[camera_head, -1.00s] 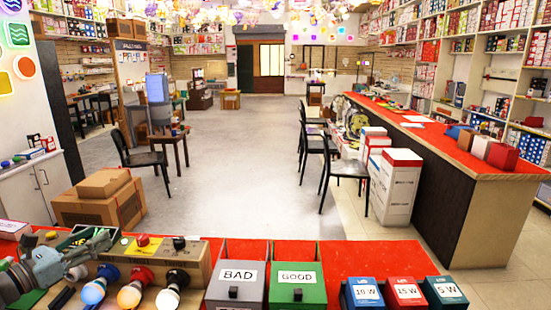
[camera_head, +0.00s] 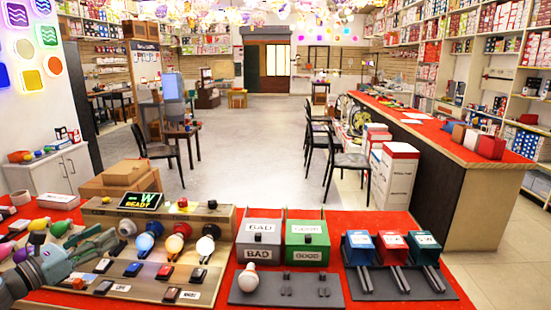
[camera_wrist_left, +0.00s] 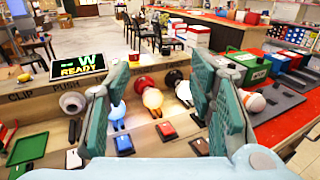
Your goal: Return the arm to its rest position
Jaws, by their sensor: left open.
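My left gripper (camera_head: 112,238) is at the left of the red-topped table in the head view, its arm coming in from the left edge. Its two teal fingers are apart with nothing held between them. In the left wrist view, the open left gripper (camera_wrist_left: 165,100) frames the tester board, with lit bulbs (camera_wrist_left: 153,97) seen beyond the gap between the fingers. My right gripper is not in view.
The wooden tester (camera_head: 215,222) carries several bulbs and a "W READY" display (camera_head: 140,201). A grey BAD box (camera_head: 259,236) and a green GOOD box (camera_head: 307,240) stand right of it. A white bulb (camera_head: 249,279) is before BAD. Blue, red and green wattage boxes stand farther right.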

